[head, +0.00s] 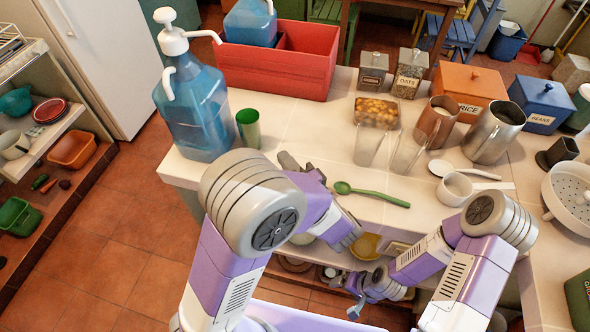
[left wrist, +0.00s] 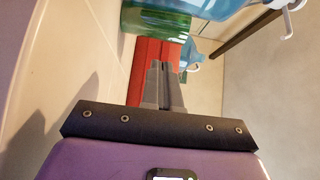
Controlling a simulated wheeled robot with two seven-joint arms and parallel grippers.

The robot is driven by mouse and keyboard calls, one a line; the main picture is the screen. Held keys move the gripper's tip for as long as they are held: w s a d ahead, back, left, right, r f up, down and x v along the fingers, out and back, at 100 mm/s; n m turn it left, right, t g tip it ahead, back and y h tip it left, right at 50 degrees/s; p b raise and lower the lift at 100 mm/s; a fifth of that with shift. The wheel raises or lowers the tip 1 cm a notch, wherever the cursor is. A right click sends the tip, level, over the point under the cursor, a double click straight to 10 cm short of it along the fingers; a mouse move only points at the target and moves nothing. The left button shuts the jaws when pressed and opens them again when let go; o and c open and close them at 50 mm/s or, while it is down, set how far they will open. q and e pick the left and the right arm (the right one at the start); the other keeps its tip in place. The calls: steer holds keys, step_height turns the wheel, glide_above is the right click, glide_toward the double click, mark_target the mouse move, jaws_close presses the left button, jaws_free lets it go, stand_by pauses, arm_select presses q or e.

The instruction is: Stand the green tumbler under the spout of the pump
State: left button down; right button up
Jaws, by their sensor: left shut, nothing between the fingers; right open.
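The green tumbler (head: 250,134) stands upright on the counter, just right of the blue pump bottle (head: 200,115). The pump has a white head (head: 173,42) with a thin spout reaching out to the right. My left gripper (head: 287,160) is shut and empty, to the right of and nearer than the tumbler, apart from it. In the left wrist view its closed fingers (left wrist: 165,75) point toward the tumbler (left wrist: 150,22), with the blue pump bottle (left wrist: 200,8) beyond. My right gripper (head: 358,292) is open and low, in front of the counter edge.
A red crate (head: 270,72) holding another blue bottle (head: 250,22) stands behind. A green spoon (head: 372,193), clear glasses (head: 405,155) and a white cup (head: 454,188) lie to the right. Metal pitchers and canisters fill the back right. Counter between tumbler and spoon is mostly clear.

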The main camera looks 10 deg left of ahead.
arm_select(q)
steer(key=shift+v, duration=1.95)
